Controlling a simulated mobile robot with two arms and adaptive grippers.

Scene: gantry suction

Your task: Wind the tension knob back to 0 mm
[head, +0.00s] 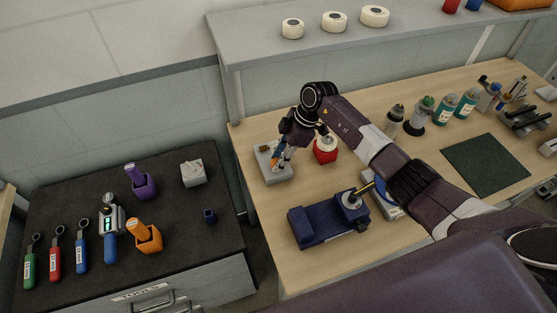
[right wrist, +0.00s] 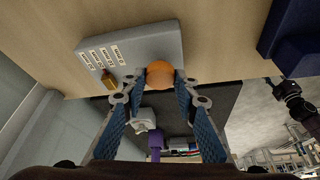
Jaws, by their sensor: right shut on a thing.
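A grey box (head: 285,178) sits on the wooden table near its left edge. My right gripper (right wrist: 155,88) is shut on this knob, a fingertip at each side. In the head view my right gripper (head: 278,162) reaches down at the box and mostly hides the knob. My left gripper is not in view.
A red container (head: 325,151) stands close to the right of my gripper. A navy blue device (head: 325,228) is nearer the front. Bottles (head: 446,108) stand at right. A dark cabinet top (head: 75,205) with tools lies left, across a gap. A shelf (head: 250,40) overhangs behind.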

